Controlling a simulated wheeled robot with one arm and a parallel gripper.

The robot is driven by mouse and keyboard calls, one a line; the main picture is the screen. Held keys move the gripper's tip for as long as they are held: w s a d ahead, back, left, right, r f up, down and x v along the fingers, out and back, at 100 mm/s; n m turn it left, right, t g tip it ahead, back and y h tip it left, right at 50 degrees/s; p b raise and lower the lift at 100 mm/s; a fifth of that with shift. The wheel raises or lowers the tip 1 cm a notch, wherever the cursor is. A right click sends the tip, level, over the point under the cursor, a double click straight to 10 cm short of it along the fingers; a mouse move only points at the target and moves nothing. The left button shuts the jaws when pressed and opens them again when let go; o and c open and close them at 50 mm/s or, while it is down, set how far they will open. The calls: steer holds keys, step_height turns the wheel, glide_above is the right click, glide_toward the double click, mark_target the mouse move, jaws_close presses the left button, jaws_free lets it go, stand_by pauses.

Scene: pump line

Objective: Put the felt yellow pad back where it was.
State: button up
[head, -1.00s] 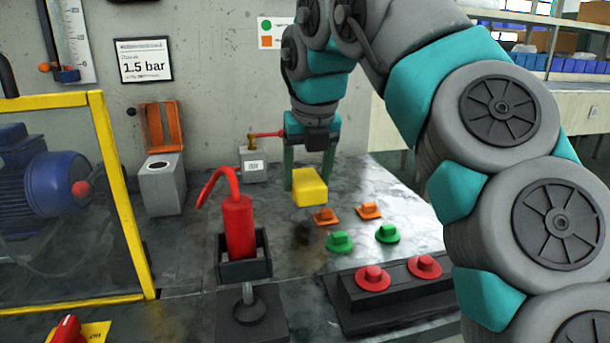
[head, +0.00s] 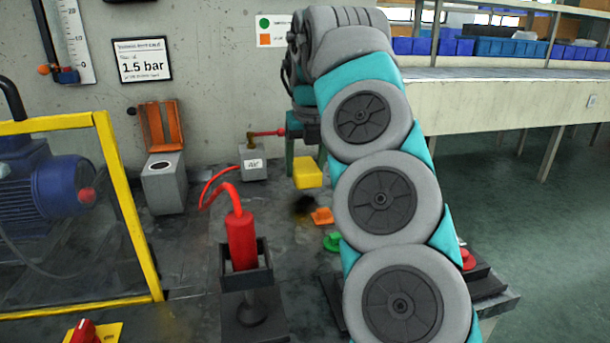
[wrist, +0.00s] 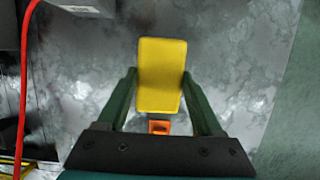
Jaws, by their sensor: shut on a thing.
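The yellow pad (head: 307,172) is held up above the grey metal bench top. My gripper (wrist: 160,82) is shut on the yellow pad (wrist: 161,62), with one green finger against each side of it in the wrist view. In the head view my gripper (head: 307,160) hangs toward the back of the bench, partly hidden by my own arm. A dark smudge (head: 302,205) shows on the bench below the pad in the head view.
An orange piece (head: 322,216) and a green button (head: 332,242) stand near the pad. A red bottle (head: 241,240) in a black holder, a grey box (head: 253,165) marked AV and a yellow-framed guard (head: 128,195) stand to the left. My arm hides the right bench.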

mark_target(306, 168)
steer(key=shift+f, duration=1.55)
steer(key=o, duration=1.2)
steer(key=shift+v, duration=3.15)
steer(key=shift+s+r, duration=0.25)
steer(key=shift+r, duration=0.35)
